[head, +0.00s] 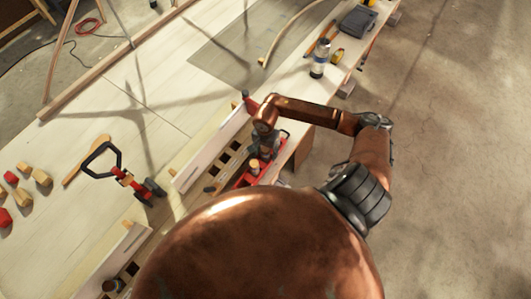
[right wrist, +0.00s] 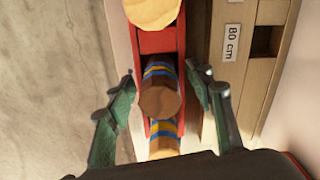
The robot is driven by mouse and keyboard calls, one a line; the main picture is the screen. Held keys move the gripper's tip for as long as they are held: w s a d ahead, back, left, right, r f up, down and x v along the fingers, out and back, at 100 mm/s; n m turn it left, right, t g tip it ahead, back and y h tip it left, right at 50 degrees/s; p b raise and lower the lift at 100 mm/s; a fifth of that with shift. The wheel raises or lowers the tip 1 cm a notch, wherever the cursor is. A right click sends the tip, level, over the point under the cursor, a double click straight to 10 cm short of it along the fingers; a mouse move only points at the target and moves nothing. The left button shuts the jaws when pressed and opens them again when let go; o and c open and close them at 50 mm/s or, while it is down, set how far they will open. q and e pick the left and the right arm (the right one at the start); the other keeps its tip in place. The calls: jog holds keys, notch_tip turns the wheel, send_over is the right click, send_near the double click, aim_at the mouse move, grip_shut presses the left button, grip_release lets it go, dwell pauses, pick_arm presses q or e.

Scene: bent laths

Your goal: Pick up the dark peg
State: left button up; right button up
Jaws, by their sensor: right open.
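The dark peg (right wrist: 158,104) stands in a narrow red holder (right wrist: 158,42) in the right wrist view. It has a dark brown faceted top and blue and yellow bands. My right gripper (right wrist: 159,78) is open, with one green finger on each side of this peg. The fingers look apart from it, and its lower part is hidden. A lighter-topped banded peg (right wrist: 163,146) stands just below it in the picture, and a pale peg (right wrist: 152,11) stands above. In the head view my right gripper (head: 268,148) is over the red holder (head: 243,181). My left gripper is not in view.
On the bench are a red and black clamp-like tool (head: 130,182), several small blocks (head: 41,177) and a bottle (head: 319,58). Floor lies open to the right.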

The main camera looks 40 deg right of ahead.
jog(key=shift+c, duration=0.6)
jog(key=c, duration=1.2)
